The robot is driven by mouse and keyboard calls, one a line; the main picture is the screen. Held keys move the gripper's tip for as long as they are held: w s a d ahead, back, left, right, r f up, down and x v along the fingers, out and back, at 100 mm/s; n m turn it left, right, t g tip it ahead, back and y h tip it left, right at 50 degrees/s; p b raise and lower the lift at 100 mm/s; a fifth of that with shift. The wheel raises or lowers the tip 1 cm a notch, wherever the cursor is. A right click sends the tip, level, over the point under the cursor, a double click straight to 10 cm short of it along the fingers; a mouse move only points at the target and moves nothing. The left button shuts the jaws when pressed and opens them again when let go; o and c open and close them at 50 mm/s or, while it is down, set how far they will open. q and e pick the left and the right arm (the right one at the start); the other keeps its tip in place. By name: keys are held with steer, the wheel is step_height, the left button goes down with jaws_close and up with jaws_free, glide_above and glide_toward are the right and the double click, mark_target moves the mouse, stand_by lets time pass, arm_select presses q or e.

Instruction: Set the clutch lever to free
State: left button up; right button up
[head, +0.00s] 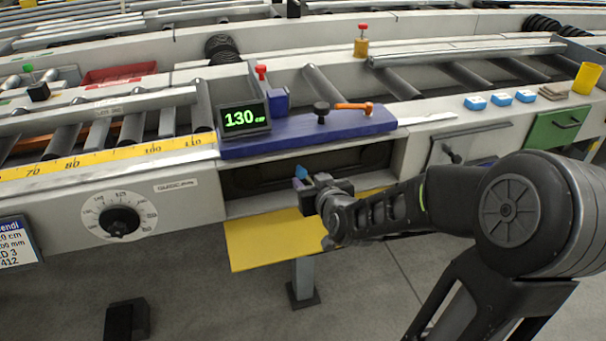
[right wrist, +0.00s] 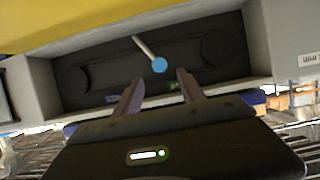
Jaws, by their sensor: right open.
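The clutch lever (right wrist: 145,47) is a thin pale rod with a blue round knob (right wrist: 159,65), set in a dark recess in the table's front. In the right wrist view it lies tilted, with the knob just beyond the gap between my fingertips. My right gripper (right wrist: 160,77) is open and empty, one finger to each side of the knob's line. In the head view my right gripper (head: 303,186) is in front of the recess (head: 260,176), and a small blue patch by its tips looks like the knob. The recess labels are partly hidden by my fingers and unreadable. My left gripper is not in view.
Above the recess is a blue block (head: 345,128) with an orange handle (head: 354,106) and a display (head: 244,118) reading 130. A yellow panel (head: 270,240) juts out below. A dial (head: 120,221) is left; a green panel (head: 557,128) is right.

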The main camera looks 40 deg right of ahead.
mark_target(302, 174)
steer(key=x, duration=0.7)
steer(key=shift+b, duration=0.4)
steer(key=shift+c, duration=0.5)
jaws_close()
stand_by(0.4)
